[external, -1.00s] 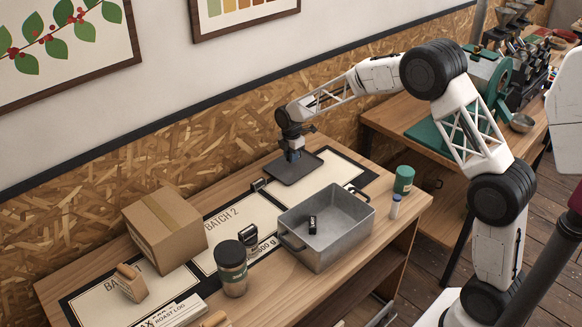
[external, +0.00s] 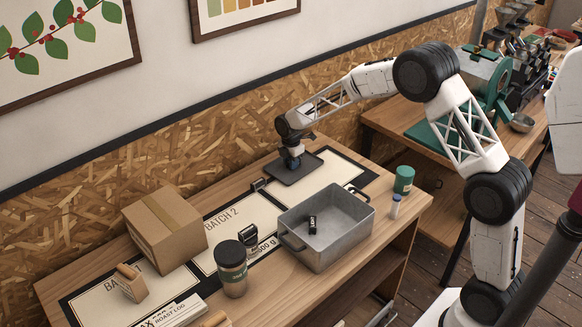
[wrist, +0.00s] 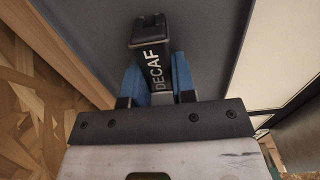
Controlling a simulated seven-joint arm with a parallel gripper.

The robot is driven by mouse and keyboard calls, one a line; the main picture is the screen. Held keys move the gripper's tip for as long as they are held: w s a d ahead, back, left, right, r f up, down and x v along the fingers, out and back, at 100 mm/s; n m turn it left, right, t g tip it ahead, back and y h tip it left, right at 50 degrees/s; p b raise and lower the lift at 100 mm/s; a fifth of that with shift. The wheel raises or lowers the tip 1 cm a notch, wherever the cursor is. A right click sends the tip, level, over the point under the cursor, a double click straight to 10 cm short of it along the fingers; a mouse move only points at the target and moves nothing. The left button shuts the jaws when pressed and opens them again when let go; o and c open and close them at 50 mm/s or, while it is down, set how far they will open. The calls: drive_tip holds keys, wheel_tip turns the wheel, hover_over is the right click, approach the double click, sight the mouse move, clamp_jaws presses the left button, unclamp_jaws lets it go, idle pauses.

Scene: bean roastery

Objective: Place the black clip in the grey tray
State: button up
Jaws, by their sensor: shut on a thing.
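My gripper (external: 292,165) is at the flat dark grey tray (external: 314,165), low over its left part. In the wrist view, its two blue fingers (wrist: 157,78) are shut on a black clip (wrist: 150,30) with white DECAF lettering. The tray's dark surface (wrist: 215,35) lies behind the clip in that view. The clip is hidden by the gripper in the external view, and I cannot tell whether it touches the tray.
A deep metal bin (external: 345,240) with a small black object (external: 312,224) inside stands in front of the tray.

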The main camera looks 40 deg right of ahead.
drive_tip(key=shift+f, duration=0.15)
drive_tip(key=o, duration=0.9)
drive_tip(key=shift+r, duration=6.15)
